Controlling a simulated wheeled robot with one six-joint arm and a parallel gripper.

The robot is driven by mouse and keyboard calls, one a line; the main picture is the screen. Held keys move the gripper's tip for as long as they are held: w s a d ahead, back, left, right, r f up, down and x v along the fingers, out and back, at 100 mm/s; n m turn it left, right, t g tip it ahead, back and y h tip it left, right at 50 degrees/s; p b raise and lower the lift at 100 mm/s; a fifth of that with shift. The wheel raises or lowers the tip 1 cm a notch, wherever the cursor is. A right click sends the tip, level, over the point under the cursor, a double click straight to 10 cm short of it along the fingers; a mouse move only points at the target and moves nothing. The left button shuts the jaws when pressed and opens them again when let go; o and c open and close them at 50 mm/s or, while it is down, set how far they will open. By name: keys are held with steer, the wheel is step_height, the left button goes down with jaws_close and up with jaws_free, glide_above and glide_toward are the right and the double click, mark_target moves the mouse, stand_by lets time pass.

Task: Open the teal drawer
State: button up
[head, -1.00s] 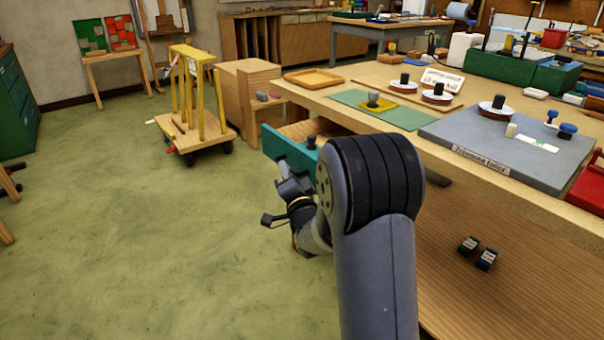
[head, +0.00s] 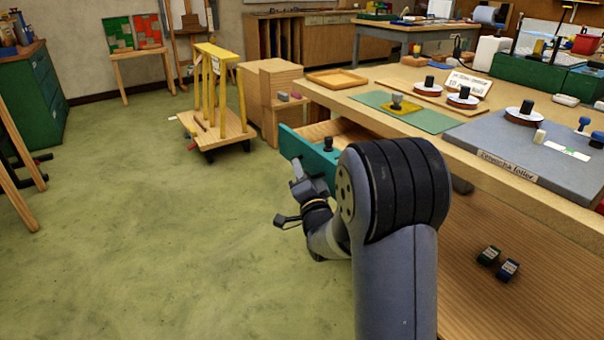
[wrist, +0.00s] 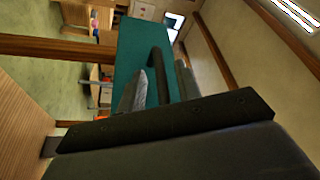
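The teal drawer (head: 300,157) sticks out from the left end of the wooden bench, and its pale wood inside shows from above. My gripper (head: 299,180) is at its teal front, partly hidden by my arm in the head view. In the wrist view the teal front (wrist: 137,48) fills the middle, with a dark bar handle (wrist: 159,72) on it. My gripper's fingers (wrist: 160,88) lie on both sides of the handle, close against it, and look shut on it. A small dark knob-like object (head: 328,144) shows at the drawer, just above my arm.
The bench top (head: 350,93) holds a green mat, several reels and a grey slab. A yellow-posted trolley (head: 215,118) and a wooden cabinet (head: 268,85) stand behind the drawer. Two small dark blocks (head: 498,262) lie low at right.

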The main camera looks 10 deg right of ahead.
steer(key=shift+s, duration=0.15)
steer(key=v, duration=1)
steer(key=shift+s, duration=0.3)
steer(key=x, duration=1)
steer(key=shift+w, duration=0.4)
steer(key=shift+w+d+r, duration=0.1)
steer(key=shift+w+d, duration=0.05)
steer(key=shift+d, duration=0.2)
